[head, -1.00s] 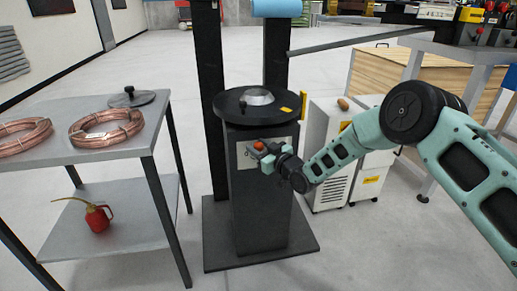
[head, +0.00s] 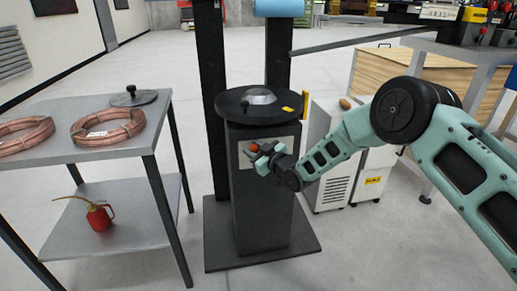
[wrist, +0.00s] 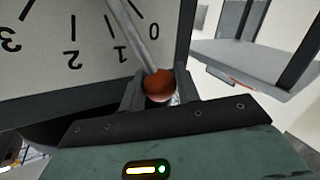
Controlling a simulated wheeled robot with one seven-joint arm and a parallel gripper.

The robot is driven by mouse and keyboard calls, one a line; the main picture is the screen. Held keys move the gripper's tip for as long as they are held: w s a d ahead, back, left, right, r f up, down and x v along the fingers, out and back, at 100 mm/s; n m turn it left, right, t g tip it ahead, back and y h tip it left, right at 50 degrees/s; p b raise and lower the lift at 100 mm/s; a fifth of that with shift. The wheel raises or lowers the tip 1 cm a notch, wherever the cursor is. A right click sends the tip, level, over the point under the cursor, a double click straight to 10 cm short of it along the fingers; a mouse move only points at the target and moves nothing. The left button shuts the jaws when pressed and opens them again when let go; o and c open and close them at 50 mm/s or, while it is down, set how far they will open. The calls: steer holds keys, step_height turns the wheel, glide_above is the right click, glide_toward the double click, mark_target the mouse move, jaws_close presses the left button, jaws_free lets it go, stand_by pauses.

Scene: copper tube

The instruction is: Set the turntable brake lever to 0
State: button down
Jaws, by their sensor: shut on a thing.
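The turntable brake lever (wrist: 140,38) is a grey rod with an orange-red ball knob (wrist: 160,86). It crosses a pale scale plate (wrist: 35,75) marked 3, 2, 1 and 0. In the wrist view the rod passes between the 1 and the 0. My gripper (wrist: 159,90) is shut on the knob, one finger on each side. In the head view my gripper (head: 262,158) is at the front of the dark pedestal (head: 261,205), covering part of the plate. The knob (head: 254,147) shows just above it. The turntable (head: 235,108) is the round black disc on top.
A grey table (head: 60,147) with copper coils (head: 108,127) stands at the left, with a red oil can (head: 100,216) on its lower shelf. A white cabinet (head: 330,180) stands close to the right of the pedestal, behind my arm.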

steer(key=shift+s+a+f+n+h+b, duration=0.2)
steer(key=shift+a+f+n, duration=0.2)
steer(key=shift+a, duration=0.15)
steer(key=shift+s+a+f+n+h+b, duration=0.1)
steer(key=shift+a+f+n+h, duration=0.15)
steer(key=shift+a+n, duration=0.2)
steer(key=shift+s+a+f+n+g+h+b, duration=0.2)
steer(key=shift+a+f+n+g+h+b, duration=0.2)
steer(key=shift+a+f+n, duration=0.35)
steer(key=c, duration=1.3)
jaws_free()
steer(key=shift+s+r, duration=0.1)
steer(key=p+v, duration=0.2)
steer(key=v, duration=1.5)
steer(key=shift+s, duration=0.15)
